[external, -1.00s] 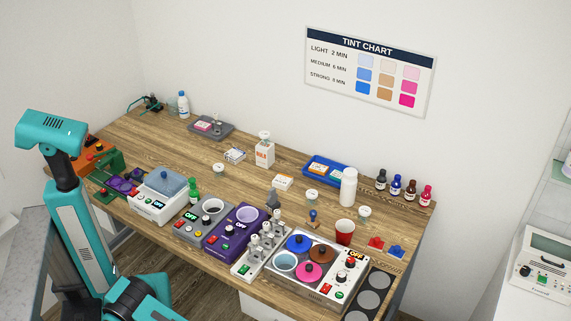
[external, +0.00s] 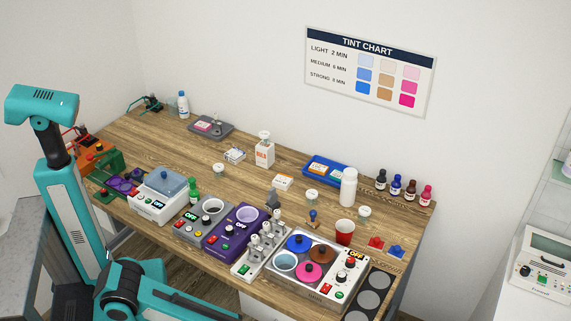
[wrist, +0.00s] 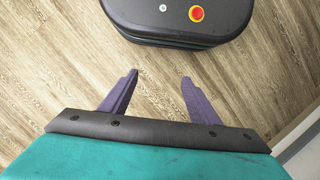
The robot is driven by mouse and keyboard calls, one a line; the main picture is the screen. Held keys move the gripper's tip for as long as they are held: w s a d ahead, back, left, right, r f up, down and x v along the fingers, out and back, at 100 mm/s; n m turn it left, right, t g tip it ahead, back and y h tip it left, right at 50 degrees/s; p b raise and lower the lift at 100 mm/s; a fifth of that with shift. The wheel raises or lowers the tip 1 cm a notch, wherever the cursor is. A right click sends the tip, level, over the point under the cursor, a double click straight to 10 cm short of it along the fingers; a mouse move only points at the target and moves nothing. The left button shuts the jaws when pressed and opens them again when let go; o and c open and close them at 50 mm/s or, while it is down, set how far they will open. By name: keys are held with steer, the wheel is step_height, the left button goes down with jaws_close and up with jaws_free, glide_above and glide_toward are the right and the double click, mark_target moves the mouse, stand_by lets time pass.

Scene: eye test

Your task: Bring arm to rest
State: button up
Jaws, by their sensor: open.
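My gripper (wrist: 158,85) shows in the wrist view with its two purple fingers spread apart and nothing between them. It hangs over bare wood-look floor (wrist: 60,60). At the top of the wrist view is the dark rounded body of my base (wrist: 150,28), with a red button on it. In the external view my teal arm (external: 70,210) stands folded at the left, in front of the workbench (external: 130,130). The gripper itself is out of sight in the external view.
The bench holds a white device with a blue lid (external: 168,182), a purple device (external: 235,232), a hot-pot unit (external: 310,268), a blue tray (external: 326,168) and several bottles. A grey counter (external: 25,245) stands close beside my arm at the left.

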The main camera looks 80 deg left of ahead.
steer(key=s+a+r+g+p, duration=0.1)
steer(key=s+a+r, duration=0.1)
steer(key=s, duration=0.3)
steer(key=s+a+r+g+p, duration=0.1)
steer(key=s+a+r, duration=0.1)
steer(key=s, duration=0.3)
steer(key=shift+s+a+n+h, duration=0.15)
steer(key=shift+a+n+h, duration=0.2)
steer(key=shift+a, duration=0.5)
